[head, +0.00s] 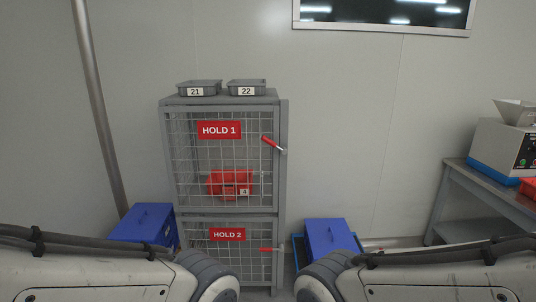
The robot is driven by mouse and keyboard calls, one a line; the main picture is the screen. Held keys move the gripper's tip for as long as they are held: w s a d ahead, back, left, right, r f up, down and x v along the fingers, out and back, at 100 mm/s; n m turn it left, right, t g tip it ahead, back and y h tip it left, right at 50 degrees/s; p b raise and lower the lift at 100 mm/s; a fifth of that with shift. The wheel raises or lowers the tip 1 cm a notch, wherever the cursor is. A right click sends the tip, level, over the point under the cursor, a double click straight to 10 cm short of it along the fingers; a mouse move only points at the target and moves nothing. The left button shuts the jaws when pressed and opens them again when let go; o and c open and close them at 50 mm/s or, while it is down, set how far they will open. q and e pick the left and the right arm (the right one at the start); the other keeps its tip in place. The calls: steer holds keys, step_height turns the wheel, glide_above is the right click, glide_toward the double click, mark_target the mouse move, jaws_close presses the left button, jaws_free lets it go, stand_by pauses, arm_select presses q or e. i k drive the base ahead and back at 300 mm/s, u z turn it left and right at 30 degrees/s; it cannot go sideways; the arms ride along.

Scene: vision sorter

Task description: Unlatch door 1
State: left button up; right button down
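Door 1 is the upper mesh door (222,182) of a grey cage cabinet and bears a red sign reading HOLD 1 (219,130). Its red latch handle (271,143) is at the upper right side of the door and slants down to the right. The door looks closed. A red bin (229,184) stands behind the mesh. My arms come in low from both sides, and no gripper is in view.
The lower door bears a HOLD 2 sign (227,235) and a level red handle (269,249). Trays 21 (198,87) and 22 (246,87) sit on top. Blue boxes stand left (144,224) and right (328,238). A bench (487,191) with a machine is at the right.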

mark_target(284, 150)
steer(key=u, duration=0.05)
steer(key=i, duration=0.85)
steer(key=u, duration=0.5)
